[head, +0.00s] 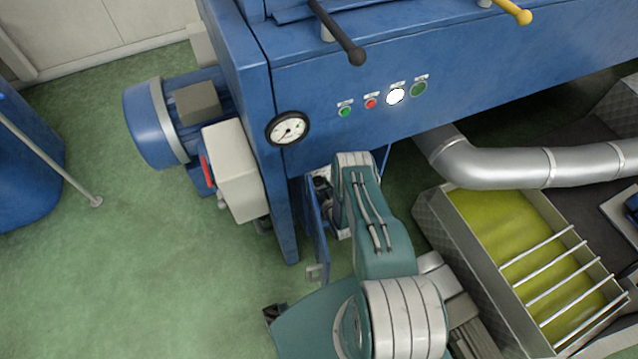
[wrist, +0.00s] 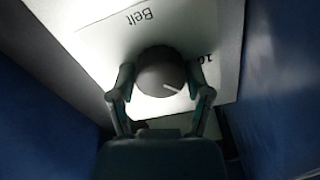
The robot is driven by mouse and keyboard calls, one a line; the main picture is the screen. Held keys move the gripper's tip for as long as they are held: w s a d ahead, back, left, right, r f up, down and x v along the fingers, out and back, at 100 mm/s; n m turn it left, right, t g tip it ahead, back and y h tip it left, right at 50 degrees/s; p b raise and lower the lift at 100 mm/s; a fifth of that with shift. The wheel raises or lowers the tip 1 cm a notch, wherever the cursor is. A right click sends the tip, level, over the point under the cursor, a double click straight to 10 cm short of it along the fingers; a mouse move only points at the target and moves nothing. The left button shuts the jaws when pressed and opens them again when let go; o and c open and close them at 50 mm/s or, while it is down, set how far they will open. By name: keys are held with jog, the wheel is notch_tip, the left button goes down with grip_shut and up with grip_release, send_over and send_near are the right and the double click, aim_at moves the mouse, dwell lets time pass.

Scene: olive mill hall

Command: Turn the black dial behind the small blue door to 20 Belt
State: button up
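The small blue door (head: 317,240) stands open at the machine's lower front, left of my arm. The black dial (wrist: 160,72) shows in the wrist view, dark and round on a white plate (wrist: 100,38). Its white pointer line points to the lower right. "Belt" is printed upside down above the dial, and a partly covered "10" lies to its right. My gripper (wrist: 162,88) has a finger on each side of the dial, with no clear gap. Other plate markings are hidden behind the fingers. In the head view my arm hides the dial.
Blue walls flank the plate in the wrist view. In the head view, a gauge (head: 287,129) and several buttons (head: 371,104) sit above the opening. A metal pipe (head: 490,163) and a yellow-green trough (head: 448,222) lie right. Green floor (head: 180,285) is free left.

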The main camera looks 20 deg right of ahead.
jog(key=shift+o, duration=0.5)
jog(key=shift+s, duration=0.2)
jog(key=s, duration=1.1)
jog(key=shift+s, duration=0.3)
jog(key=shift+f, duration=0.1)
